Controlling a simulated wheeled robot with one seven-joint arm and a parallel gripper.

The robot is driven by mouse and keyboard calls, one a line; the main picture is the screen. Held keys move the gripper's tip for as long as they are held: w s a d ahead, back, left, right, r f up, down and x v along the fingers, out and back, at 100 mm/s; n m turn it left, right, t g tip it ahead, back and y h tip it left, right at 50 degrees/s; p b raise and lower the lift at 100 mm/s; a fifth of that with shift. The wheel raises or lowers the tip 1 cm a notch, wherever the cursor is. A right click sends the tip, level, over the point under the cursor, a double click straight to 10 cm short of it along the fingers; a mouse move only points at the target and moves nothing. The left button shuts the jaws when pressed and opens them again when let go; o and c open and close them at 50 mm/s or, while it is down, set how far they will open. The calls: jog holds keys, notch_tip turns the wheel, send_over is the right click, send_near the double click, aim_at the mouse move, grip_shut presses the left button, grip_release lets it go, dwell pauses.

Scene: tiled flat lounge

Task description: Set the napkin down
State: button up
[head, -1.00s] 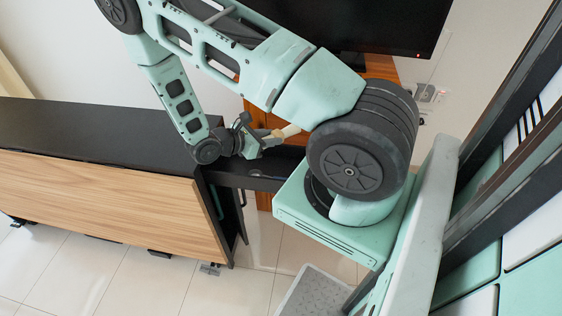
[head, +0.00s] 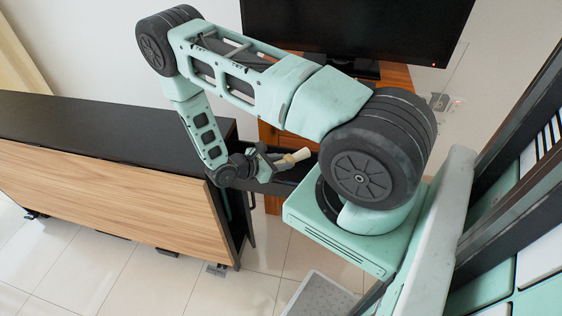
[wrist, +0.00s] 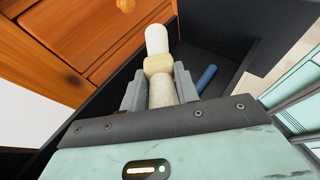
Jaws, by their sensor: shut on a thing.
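The napkin (head: 291,158) looks like a pale cream roll with a tan ring around its middle. It also shows in the wrist view (wrist: 157,40), sticking out past the fingertips. My gripper (wrist: 158,76) is shut on it, with one grey finger on each side near the ring. In the head view my gripper (head: 268,165) is at the open black drawer, beside the end of the black-topped cabinet. In the wrist view the napkin lies across the view of the drawer. I cannot tell whether it touches the drawer.
The open drawer (wrist: 232,52) has dark walls, and a blue rod-like thing (wrist: 206,78) lies in it. An orange-brown wooden chest (wrist: 65,40) stands close by. A black-topped cabinet (head: 90,125) is at left, and a television (head: 350,30) stands behind my arm.

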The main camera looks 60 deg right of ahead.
jog(key=shift+f+b, duration=0.3)
jog(key=shift+f, duration=0.25)
jog(key=o, duration=1)
jog(key=shift+c, duration=0.2)
jog(key=shift+r, duration=0.1)
jog(key=shift+r+p, duration=0.45)
jog(key=shift+r, duration=0.05)
jog(key=w+a+r+m+y+b, duration=0.1)
jog(key=w+a+r, duration=0.1)
jog(key=a+r, duration=0.5)
jog(key=w+a+r+m+y+b, duration=0.1)
jog(key=w+a+r+y, duration=0.15)
jog(key=a, duration=0.75)
jog(key=s+a+r+m+t+y, duration=0.2)
jog(key=s+a+r+y, duration=0.2)
jog(key=s+a+r, duration=0.4)
jog(key=s+a+r+m+t+y, duration=0.2)
jog(key=s+a+r+y, duration=0.3)
jog(key=a+r, duration=0.6)
jog(key=s+a+t, duration=0.1)
jog(key=s, duration=0.1)
jog(key=shift+s+r, duration=0.3)
jog(key=shift+s, duration=0.1)
